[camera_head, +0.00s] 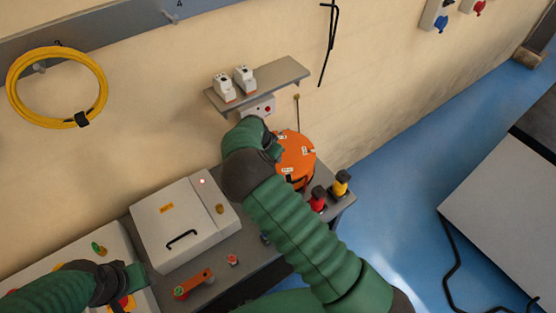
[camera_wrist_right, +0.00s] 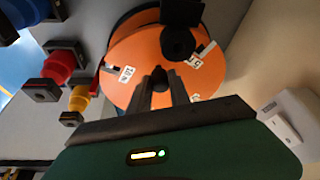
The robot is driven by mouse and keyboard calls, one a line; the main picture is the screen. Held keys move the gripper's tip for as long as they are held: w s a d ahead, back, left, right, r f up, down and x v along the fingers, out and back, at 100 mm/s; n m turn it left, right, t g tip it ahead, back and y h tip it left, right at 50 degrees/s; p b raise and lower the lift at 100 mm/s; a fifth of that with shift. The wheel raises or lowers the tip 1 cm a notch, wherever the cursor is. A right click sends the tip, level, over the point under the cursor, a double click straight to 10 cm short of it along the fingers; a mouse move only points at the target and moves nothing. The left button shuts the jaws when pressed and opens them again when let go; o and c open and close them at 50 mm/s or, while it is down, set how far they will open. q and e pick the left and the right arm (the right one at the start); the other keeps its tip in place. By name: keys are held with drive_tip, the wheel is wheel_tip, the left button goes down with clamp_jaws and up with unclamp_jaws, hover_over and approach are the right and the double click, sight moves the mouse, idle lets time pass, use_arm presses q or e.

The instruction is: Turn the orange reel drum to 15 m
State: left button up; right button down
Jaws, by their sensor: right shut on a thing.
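The orange reel drum (camera_head: 298,155) stands at the right end of the grey bench, partly hidden by my right arm. In the wrist view the drum (camera_wrist_right: 122,54) fills the upper middle and carries small white number labels; one (camera_wrist_right: 193,61) seems to read 15, beside a black part (camera_wrist_right: 178,42) at the drum's middle. My right gripper (camera_wrist_right: 160,84) is at the drum face, its fingers shut around a small dark peg (camera_wrist_right: 159,77). In the head view the right fingertips are hidden. My left gripper (camera_head: 122,292) is low at the left, over a panel; its jaws are unclear.
Red (camera_head: 318,199) and yellow (camera_head: 341,183) connectors stand right of the drum. A light grey box (camera_head: 180,222) with a black handle sits left of it. A shelf (camera_head: 262,85) with two white devices is on the wall above. A yellow cable coil (camera_head: 12,82) hangs at the left.

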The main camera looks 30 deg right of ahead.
drive_tip(key=shift+w+a+f+m+b, duration=0.15)
drive_tip(key=shift+w+a+m+b, duration=0.05)
drive_tip(key=shift+w+m+b, duration=0.45)
drive_tip(key=shift+w+a+m+g+b, duration=0.15)
drive_tip(key=shift+w+m+g+b, duration=0.15)
drive_tip(key=shift+m+g+b, duration=0.6)
drive_tip(key=shift+t+h, duration=0.3)
drive_tip(key=c, duration=1.2)
unclamp_jaws()
drive_tip(key=b+v, duration=0.1)
drive_tip(key=v, duration=0.5)
drive_tip(key=shift+a+r+b, duration=0.1)
drive_tip(key=shift+r+b, duration=0.25)
drive_tip(key=shift+r, duration=0.05)
drive_tip(key=shift+a+r, duration=0.2)
drive_tip(key=shift+r, duration=0.2)
